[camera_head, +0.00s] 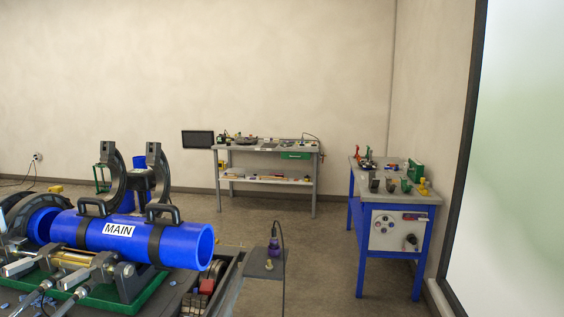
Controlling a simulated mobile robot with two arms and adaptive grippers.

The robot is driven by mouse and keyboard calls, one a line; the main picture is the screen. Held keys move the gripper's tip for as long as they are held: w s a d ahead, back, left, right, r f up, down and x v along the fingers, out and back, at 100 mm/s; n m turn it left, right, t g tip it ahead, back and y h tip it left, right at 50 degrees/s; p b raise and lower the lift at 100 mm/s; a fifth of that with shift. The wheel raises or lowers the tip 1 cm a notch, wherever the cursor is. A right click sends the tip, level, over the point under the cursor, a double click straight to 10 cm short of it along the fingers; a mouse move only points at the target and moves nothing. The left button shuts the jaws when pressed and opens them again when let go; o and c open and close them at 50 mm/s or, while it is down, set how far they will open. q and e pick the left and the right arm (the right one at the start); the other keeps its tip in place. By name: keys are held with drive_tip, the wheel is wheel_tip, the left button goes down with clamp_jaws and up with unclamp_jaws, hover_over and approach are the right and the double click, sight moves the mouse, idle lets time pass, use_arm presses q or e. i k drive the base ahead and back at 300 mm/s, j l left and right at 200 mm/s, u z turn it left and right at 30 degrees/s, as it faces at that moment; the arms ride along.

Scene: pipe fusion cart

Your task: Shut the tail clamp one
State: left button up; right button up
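A blue pipe (185,243) labelled MAIN lies in the fusion machine at the lower left, its open end facing right. Two dark curved clamp jaws stand raised behind the pipe: a left one (117,178) and a right one (158,180). Both look swung open, clear of the pipe top. I cannot tell which one is tail clamp one. Two black handles, a left one (97,203) and a right one (162,209), sit on top of the pipe with dark bands around it. The lower clamp parts are partly hidden by the pipe. Neither of my grippers is in view.
A small grey stand (264,264) with a purple-based tool and cable is right of the pipe's end. A grey workbench (266,147) stands at the back wall, a blue-legged table (420,200) at the right. The floor between them is clear.

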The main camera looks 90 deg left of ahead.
sight(157, 160)
drive_tip(key=i+u, duration=0.75)
drive_tip(key=i+l+u, duration=0.1)
drive_tip(key=u, duration=0.25)
drive_tip(key=i, duration=0.1)
